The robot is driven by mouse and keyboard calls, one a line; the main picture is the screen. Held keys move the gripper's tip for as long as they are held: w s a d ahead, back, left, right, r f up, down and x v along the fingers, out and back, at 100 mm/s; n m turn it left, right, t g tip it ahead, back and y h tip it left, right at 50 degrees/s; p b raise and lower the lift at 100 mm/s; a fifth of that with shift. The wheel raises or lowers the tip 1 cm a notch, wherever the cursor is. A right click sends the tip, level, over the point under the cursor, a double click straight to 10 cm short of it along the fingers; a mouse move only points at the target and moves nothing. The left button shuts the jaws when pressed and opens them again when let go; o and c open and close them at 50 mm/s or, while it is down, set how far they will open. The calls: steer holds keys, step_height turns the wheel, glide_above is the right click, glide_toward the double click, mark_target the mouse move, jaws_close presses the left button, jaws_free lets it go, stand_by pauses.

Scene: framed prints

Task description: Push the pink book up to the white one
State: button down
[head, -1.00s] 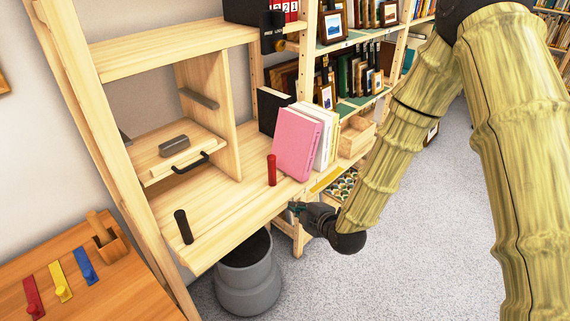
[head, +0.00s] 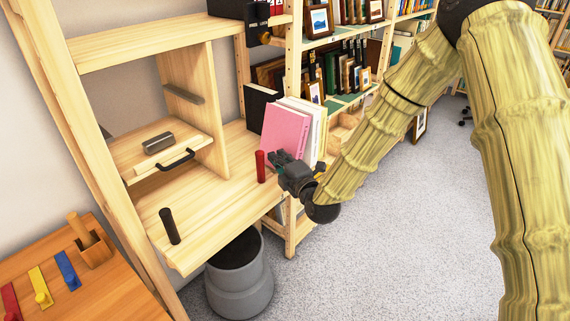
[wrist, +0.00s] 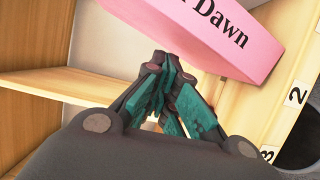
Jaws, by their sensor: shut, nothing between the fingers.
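The pink book (head: 285,135) stands on the wooden shelf board, tilted in the head view. Its spine, with the lettering "Dawn", fills the top of the wrist view (wrist: 215,35). The white book (head: 312,112) stands just right of the pink one; I cannot tell whether they touch. My gripper (head: 277,161) is shut and empty, in front of the lower part of the pink book at the shelf's front edge. In the wrist view its closed fingertips (wrist: 170,62) are close below the spine; contact is unclear. The book's lower front corner is partly hidden by the gripper in the head view.
A black book (head: 258,105) is behind the pink one. A drawer with a black handle (head: 175,162) is at left. A grey bin (head: 240,280) stands below.

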mark_target(276, 144)
steer(key=shift+x, duration=1.75)
steer(key=shift+w+d, duration=0.85)
steer(key=shift+d, duration=0.25)
